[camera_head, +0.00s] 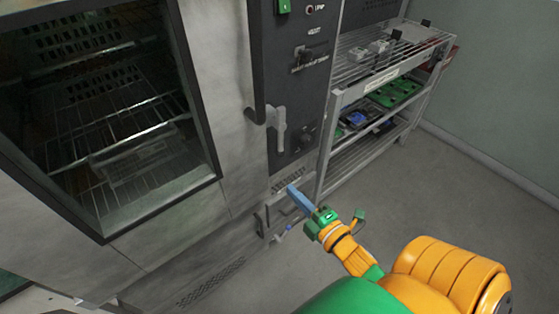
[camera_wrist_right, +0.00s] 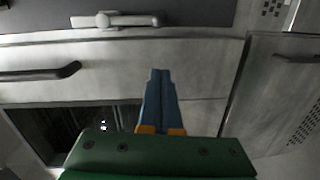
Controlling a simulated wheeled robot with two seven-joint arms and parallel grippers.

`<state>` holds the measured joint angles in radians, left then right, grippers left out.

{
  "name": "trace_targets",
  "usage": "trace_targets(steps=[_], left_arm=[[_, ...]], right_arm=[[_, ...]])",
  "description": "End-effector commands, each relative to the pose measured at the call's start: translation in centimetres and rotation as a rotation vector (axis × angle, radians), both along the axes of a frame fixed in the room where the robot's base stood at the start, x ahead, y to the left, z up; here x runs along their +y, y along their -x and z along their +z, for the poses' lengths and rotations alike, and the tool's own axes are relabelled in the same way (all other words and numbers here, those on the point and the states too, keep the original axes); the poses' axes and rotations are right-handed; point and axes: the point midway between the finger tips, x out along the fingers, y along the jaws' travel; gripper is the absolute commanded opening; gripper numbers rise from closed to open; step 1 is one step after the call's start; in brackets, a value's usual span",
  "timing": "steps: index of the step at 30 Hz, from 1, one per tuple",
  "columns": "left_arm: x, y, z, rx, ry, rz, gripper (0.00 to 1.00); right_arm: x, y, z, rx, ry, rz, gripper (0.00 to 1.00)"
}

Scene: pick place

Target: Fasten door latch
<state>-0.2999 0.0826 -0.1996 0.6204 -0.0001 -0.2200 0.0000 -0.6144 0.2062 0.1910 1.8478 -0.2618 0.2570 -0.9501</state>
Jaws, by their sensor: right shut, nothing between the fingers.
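The door latch (camera_head: 278,128) is a light grey lever on the dark panel edge of a large steel oven-like cabinet; its lever hangs down in the head view. It also shows in the right wrist view (camera_wrist_right: 112,20), at the top, beyond my fingertips. The steel door (camera_head: 215,95) has a dark window and looks closed, though I cannot tell whether it is latched. My right gripper (camera_head: 293,190), with blue fingers, is shut and empty, below the latch and apart from it. It shows in the wrist view (camera_wrist_right: 160,74) in front of the door. My left gripper is out of view.
A wire shelf rack (camera_head: 385,75) with green and blue items stands to the right of the cabinet. A dark door handle (camera_wrist_right: 40,73) juts out left of my fingers in the wrist view. The floor (camera_head: 465,185) on the right is clear.

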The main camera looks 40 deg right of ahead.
Motion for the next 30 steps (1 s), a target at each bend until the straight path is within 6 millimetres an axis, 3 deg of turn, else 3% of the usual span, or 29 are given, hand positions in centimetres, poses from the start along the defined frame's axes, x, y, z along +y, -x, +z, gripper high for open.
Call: trace_targets(steps=[1, 4, 16, 30], left_arm=[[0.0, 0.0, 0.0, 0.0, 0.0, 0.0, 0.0], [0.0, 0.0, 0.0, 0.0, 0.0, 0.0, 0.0], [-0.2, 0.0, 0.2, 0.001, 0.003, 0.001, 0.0], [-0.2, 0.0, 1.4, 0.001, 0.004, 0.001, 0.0]], right_arm=[[0.1, -0.1, 1.4, -0.036, 0.039, 0.014, 0.0], [0.3, -0.2, 2.9, -0.077, 0.09, 0.027, 0.0], [0.3, -0.9, 3.2, -0.084, 0.095, 0.029, 0.0], [0.6, -10.6, 3.3, -0.084, 0.093, 0.028, 0.0]])
